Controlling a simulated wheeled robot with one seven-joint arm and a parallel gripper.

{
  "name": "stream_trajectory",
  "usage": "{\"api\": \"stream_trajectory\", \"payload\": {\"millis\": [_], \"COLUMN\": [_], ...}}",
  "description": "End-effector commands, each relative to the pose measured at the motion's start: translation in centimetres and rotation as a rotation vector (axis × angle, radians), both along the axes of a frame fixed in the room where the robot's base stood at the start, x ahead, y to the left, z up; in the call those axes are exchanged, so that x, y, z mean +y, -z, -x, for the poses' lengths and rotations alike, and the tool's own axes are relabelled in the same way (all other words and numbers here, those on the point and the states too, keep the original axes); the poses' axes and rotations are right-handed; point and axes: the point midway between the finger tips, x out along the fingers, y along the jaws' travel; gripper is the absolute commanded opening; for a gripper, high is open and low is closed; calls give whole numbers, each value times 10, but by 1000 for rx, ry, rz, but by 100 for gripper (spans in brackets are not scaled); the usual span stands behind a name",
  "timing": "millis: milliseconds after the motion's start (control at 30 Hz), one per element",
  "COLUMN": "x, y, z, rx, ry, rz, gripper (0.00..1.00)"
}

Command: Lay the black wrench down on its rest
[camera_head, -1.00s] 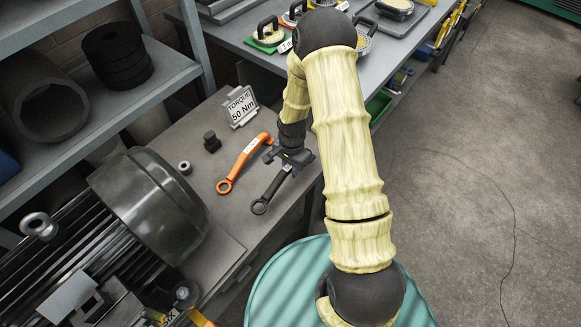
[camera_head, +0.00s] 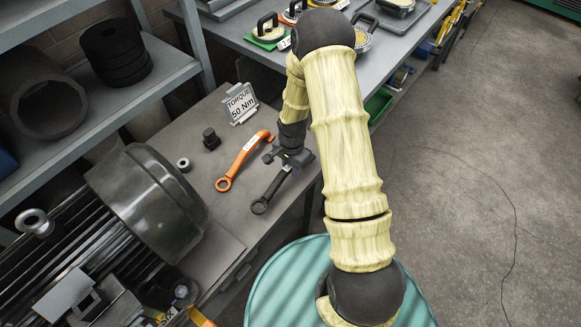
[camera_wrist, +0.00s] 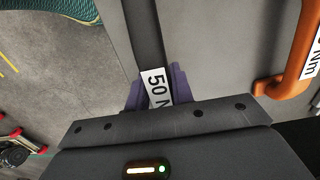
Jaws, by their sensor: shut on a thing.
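The black wrench (camera_head: 270,192) is at the right part of the grey bench, its ring end toward the lower left. My gripper (camera_head: 284,161) is shut on its handle. In the wrist view the dark handle (camera_wrist: 144,30) runs up from between the purple fingers (camera_wrist: 154,88), with a white "50 N…" label at the grip. The wrench's far end is hidden by my gripper in the head view. I cannot tell whether the wrench touches the bench, and no separate rest shows clearly.
An orange wrench (camera_head: 243,160) lies just left of the black one. A "TORQUE 50 Nm" sign (camera_head: 240,103), a small black block (camera_head: 211,139) and a nut (camera_head: 183,165) stand behind. A large motor (camera_head: 150,205) fills the left. The bench edge is close on the right.

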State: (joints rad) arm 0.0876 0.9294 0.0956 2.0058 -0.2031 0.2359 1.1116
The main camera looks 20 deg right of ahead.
Motion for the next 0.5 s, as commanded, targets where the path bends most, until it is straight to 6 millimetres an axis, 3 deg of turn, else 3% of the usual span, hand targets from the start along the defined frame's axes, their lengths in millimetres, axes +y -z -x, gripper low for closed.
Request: {"api": "stream_trajectory", "payload": {"millis": [500], "x": [0], "y": [14], "z": [0], "rx": [0], "ry": [-1], "rz": [0], "gripper": [0]}}
